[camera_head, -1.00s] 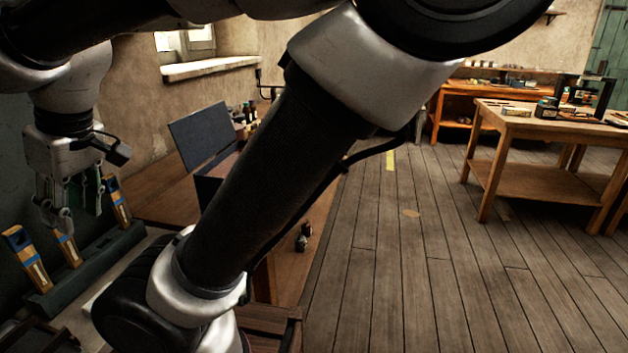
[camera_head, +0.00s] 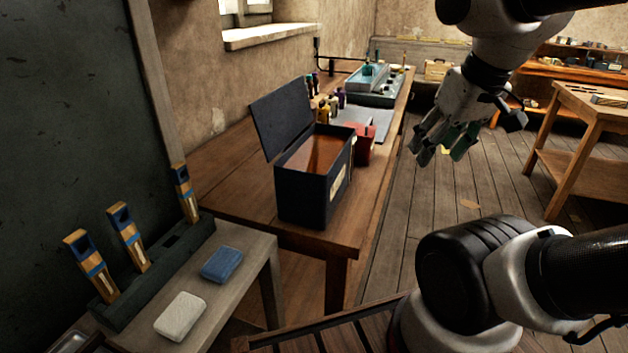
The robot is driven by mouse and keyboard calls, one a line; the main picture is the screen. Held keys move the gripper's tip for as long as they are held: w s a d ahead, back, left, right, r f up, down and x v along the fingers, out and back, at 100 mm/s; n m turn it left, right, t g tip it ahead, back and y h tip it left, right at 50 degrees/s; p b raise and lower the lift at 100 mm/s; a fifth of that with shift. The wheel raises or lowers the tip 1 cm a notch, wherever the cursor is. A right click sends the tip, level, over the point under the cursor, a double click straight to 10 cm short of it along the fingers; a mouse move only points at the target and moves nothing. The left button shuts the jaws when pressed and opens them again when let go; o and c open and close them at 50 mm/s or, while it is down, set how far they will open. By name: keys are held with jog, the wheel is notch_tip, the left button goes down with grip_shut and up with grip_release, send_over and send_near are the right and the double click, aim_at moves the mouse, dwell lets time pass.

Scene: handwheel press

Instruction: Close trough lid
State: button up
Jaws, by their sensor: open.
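The trough is a dark blue box (camera_head: 302,193) on the near end of the long wooden bench, with a brown inside. Its lid (camera_head: 282,118) stands open, tilted up and back to the left. A pale label shows on the trough's right side. My gripper (camera_head: 442,148) hangs to the right of the trough, apart from it and from the lid, with its fingers pointing down. Its fingers are spread and nothing shows between them.
A red container (camera_head: 364,145) stands just behind the trough, with small bottles (camera_head: 328,106) nearby. A small table (camera_head: 232,293) at lower left holds a blue block (camera_head: 222,264), a pale block (camera_head: 180,316) and a rack (camera_head: 155,275) of upright tools. Open floor lies right of the bench.

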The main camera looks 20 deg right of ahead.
jog(key=shift+s+d, duration=0.15)
jog(key=shift+d, duration=0.3)
jog(key=shift+c, duration=0.2)
